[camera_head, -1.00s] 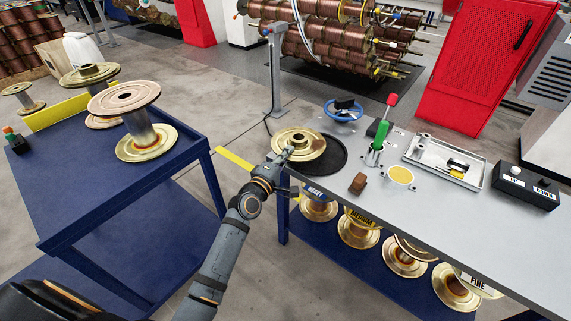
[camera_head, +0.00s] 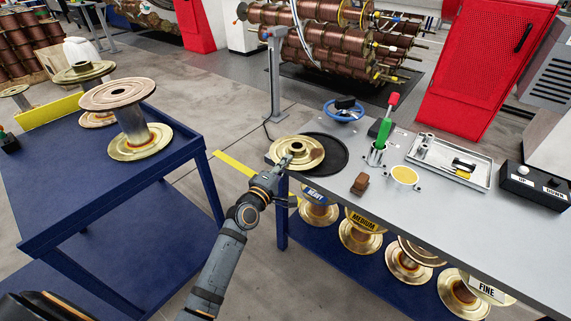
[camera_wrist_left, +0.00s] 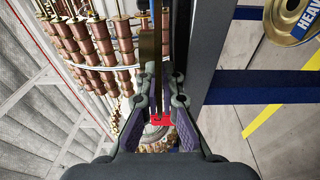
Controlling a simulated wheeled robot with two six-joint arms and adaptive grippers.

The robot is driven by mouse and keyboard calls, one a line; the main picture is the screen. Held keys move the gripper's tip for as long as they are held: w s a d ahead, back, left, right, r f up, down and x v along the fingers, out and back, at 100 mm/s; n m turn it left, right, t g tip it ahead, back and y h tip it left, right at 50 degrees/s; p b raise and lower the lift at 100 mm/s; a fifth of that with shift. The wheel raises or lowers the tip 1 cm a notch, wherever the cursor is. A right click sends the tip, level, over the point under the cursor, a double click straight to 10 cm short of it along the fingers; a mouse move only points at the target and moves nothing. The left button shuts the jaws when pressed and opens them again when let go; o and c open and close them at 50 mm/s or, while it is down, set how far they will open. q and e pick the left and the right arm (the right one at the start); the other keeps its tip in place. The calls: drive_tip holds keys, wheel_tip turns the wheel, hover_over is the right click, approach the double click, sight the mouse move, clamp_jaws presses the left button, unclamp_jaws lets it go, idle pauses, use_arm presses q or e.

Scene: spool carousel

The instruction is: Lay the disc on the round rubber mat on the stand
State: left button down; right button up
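The disc (camera_head: 297,152) is brass-coloured with a raised hub. It is roughly level, over the left part of the round black rubber mat (camera_head: 338,155), and its left side reaches past the mat toward the bench edge. My left gripper (camera_head: 284,163) is shut on the disc's near left rim. In the left wrist view my left gripper (camera_wrist_left: 160,103) has the disc (camera_wrist_left: 148,62) edge-on between its fingers. I cannot tell whether the disc touches the mat. The disc hides the mat's left part. My right gripper is not in view.
The mat lies on a grey bench (camera_head: 322,185). Right of it are a brown block (camera_head: 360,184), a green-handled tool (camera_head: 384,132), a yellow-topped cup (camera_head: 404,175) and a metal tray (camera_head: 450,160). A blue handwheel (camera_head: 344,110) is behind. A blue cart (camera_head: 65,180) with spools stands left.

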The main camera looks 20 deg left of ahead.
use_arm(q)
drive_tip(key=shift+f, duration=0.15)
drive_tip(key=c, duration=1.8)
unclamp_jaws()
drive_tip(key=shift+s+f, duration=0.1)
drive_tip(key=shift+f, duration=0.1)
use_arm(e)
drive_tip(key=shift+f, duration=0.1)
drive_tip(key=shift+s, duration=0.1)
use_arm(q)
drive_tip(key=shift+r+p, duration=0.45)
drive_tip(key=shift+s+r+p, duration=0.15)
drive_tip(key=shift+r+p, duration=0.2)
drive_tip(key=shift+p, duration=0.1)
drive_tip(key=s+a, duration=0.2)
drive_tip(key=s, duration=0.9)
drive_tip(key=shift+s, duration=0.2)
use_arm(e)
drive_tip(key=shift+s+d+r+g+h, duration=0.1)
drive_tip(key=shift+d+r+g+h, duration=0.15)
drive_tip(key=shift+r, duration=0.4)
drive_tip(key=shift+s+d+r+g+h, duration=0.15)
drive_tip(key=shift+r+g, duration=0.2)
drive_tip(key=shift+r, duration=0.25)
use_arm(q)
drive_tip(key=shift+f, duration=0.2)
